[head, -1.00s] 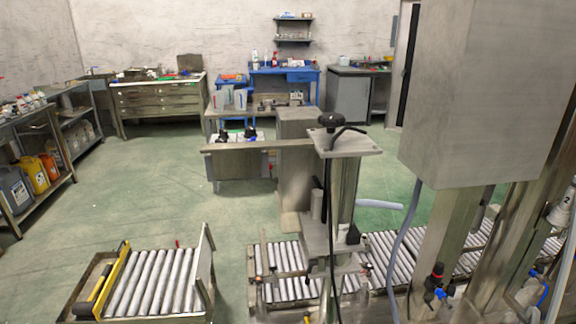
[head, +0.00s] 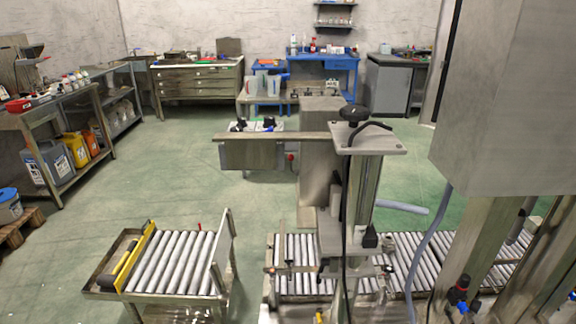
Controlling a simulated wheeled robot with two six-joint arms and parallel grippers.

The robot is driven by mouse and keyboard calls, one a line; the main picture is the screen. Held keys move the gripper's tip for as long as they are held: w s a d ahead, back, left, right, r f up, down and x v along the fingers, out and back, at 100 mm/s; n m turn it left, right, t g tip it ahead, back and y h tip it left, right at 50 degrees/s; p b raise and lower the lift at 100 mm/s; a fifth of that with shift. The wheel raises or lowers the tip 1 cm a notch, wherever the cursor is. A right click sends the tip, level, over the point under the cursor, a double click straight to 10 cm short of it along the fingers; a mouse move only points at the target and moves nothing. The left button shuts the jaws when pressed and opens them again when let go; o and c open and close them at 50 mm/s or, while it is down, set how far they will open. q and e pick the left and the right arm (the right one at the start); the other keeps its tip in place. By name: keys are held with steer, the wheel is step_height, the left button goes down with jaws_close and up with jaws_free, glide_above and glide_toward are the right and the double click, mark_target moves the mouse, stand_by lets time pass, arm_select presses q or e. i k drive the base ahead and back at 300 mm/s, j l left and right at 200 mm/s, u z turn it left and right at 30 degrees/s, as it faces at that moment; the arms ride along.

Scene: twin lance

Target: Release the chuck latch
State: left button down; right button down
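I cannot pick out a chuck latch for certain in the head view. A steel post machine (head: 366,190) stands right of centre, with a black knob (head: 355,112) and a black cable on its top plate (head: 370,138). Smaller fittings (head: 371,237) sit lower on the post, too small to tell whether any is a latch. Neither of my grippers is in view.
A roller conveyor (head: 410,252) runs behind the post to the right. A separate roller cart (head: 172,262) with a yellow bar stands at front left. A big grey cabinet (head: 490,100) blocks the right. Shelves (head: 65,150) line the left wall.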

mark_target(290, 157)
steer(key=i+j, duration=0.25)
steer(key=j, duration=0.2)
steer(key=i+j+z, duration=0.15)
steer(key=j, duration=0.25)
steer(key=i+j, duration=0.3)
steer(key=j, duration=0.15)
steer(key=i+j+z, duration=0.1)
steer(key=j, duration=0.35)
steer(key=i+j+z, duration=0.1)
steer(key=i+j, duration=0.2)
steer(key=j, duration=0.2)
steer(key=i+j, duration=0.2)
steer(key=j, duration=0.3)
steer(key=i+j+z, duration=0.1)
steer(key=j, duration=0.35)
steer(key=i+j+z, duration=0.1)
steer(key=i+j, duration=0.15)
steer(key=j, duration=0.25)
